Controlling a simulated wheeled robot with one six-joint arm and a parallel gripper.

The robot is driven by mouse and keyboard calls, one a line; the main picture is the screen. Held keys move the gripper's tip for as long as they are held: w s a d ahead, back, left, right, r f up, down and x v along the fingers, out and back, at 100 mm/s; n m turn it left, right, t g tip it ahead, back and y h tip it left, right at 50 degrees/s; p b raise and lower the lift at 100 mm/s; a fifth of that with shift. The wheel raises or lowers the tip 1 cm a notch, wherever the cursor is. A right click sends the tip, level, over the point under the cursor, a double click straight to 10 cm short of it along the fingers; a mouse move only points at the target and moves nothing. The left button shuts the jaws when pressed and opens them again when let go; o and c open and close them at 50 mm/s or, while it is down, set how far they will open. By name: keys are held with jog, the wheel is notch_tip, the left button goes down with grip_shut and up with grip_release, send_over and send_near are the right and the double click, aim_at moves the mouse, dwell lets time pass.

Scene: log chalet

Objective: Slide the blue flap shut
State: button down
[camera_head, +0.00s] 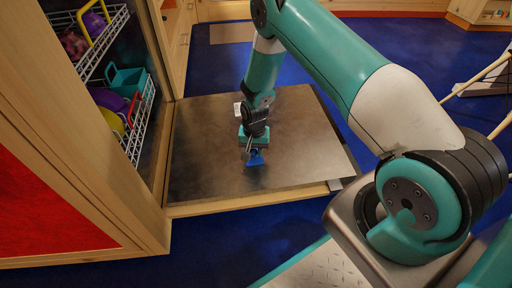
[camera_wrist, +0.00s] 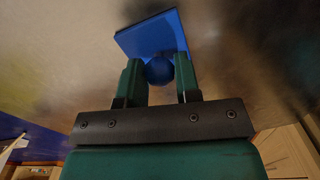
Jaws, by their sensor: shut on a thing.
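The blue flap (camera_head: 256,160) is on the metal inner face of a lowered door (camera_head: 300,150). In the wrist view the flap (camera_wrist: 148,34) is a flat blue plate with a round blue knob (camera_wrist: 159,70). My gripper (camera_head: 252,151) reaches down over the door. In the wrist view its two green fingers (camera_wrist: 159,75) stand either side of the knob and are shut on it. Any opening under the flap is hidden, so I cannot tell how far the flap is from shut.
Wire racks (camera_head: 136,135) with colourful dishes stand in the wooden-framed cabinet at the left. A wooden post (camera_head: 130,190) borders the door. A wooden-legged piece (camera_head: 485,80) stands at the right.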

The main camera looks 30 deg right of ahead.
aim_at(254, 150)
jog(key=c, duration=0.8)
grip_release()
jog(key=shift+s, duration=0.1)
jog(key=shift+a, duration=0.1)
notch_tip(254, 150, up, 17)
jog(key=p, duration=0.8)
jog(key=shift+r+p, duration=0.2)
jog(key=shift+p, duration=0.1)
jog(key=shift+r, duration=0.1)
